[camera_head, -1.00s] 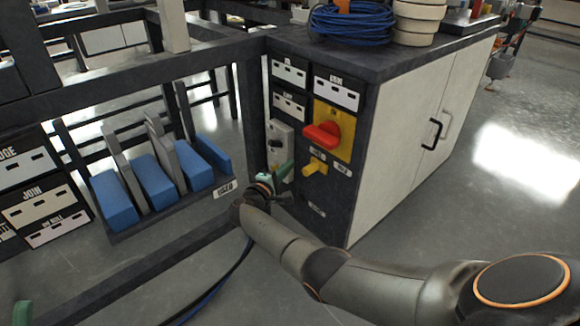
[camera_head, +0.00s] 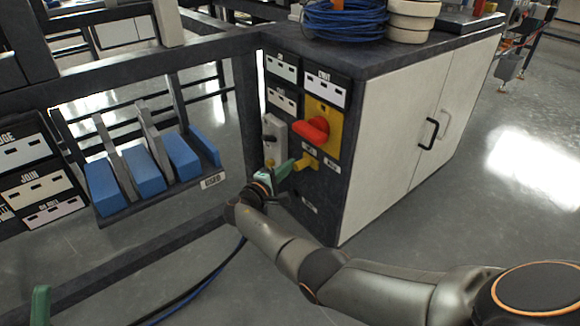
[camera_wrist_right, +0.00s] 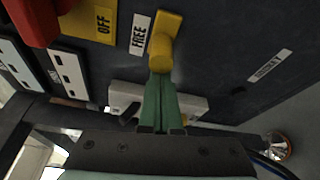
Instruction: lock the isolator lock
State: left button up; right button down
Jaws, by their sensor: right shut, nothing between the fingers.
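The isolator lock is a yellow knob (camera_head: 306,161) on the dark cabinet front, below the red isolator handle (camera_head: 312,129) on its yellow plate. In the right wrist view the knob (camera_wrist_right: 162,50) sits beside a FREE label (camera_wrist_right: 140,34), and the yellow plate reads OFF (camera_wrist_right: 103,25). My right gripper (camera_head: 290,169) has its green fingers shut and empty, with the tips right at the knob. In the right wrist view the fingertips (camera_wrist_right: 159,80) meet the knob's end; I cannot tell whether they touch. A green tip at lower left (camera_head: 40,300) looks like my left gripper; its jaws are unclear.
A grey switch box (camera_head: 274,138) is on the panel left of the red handle. A dark frame with a rack of blue blocks (camera_head: 145,173) stands left. Blue cable (camera_head: 348,20) lies on the cabinet top. The floor right of the cabinet (camera_head: 500,200) is clear.

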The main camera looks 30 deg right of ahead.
aim_at(315, 169)
jog(key=s+p, duration=0.1)
jog(key=p, duration=0.1)
jog(key=s+p, duration=0.4)
jog(key=shift+s+d+r, duration=0.25)
jog(key=shift+s+f+p, duration=0.15)
jog(key=shift+s+p, duration=0.35)
pick_arm(q)
notch_tip(315, 169, up, 8)
jog(key=a, duration=0.1)
jog(key=shift+f+n, duration=0.2)
jog(key=shift+n, duration=0.1)
pick_arm(e)
jog(key=shift+f, duration=0.1)
pick_arm(q)
jog(key=shift+s+t, duration=0.15)
jog(key=shift+t, duration=0.15)
pick_arm(e)
jog(key=shift+s, duration=0.1)
jog(key=shift+d+f, duration=0.1)
